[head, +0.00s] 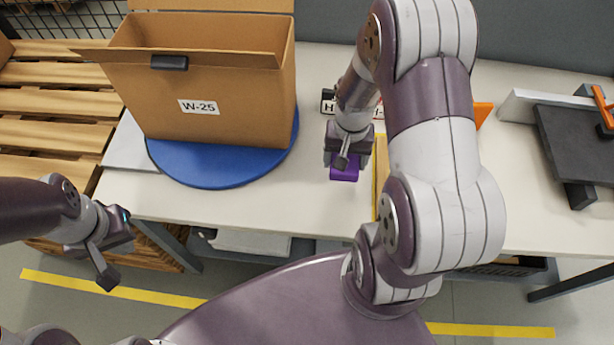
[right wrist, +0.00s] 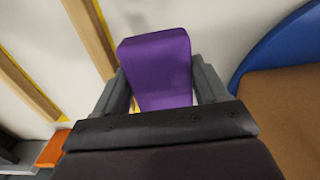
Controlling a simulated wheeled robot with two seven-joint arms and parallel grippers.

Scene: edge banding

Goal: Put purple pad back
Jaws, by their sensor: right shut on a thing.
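The purple pad (head: 344,171) is a small block held between the fingers of my right gripper (head: 347,158), over the white table. In the right wrist view the purple pad (right wrist: 156,65) sits between both dark fingers of my right gripper (right wrist: 163,92), which is shut on it. I cannot tell whether the pad touches the table. My left gripper (head: 108,262) hangs in front of the table at the left, away from the pad. The gap between its fingers is not clear.
An open cardboard box (head: 215,95) labelled W-25 stands on a blue disc (head: 200,177) to the left. Wooden strips with yellow edges (right wrist: 92,32) lie beside the pad. A dark machine (head: 570,150) stands at the right. The white tabletop (head: 290,195) is clear at the front.

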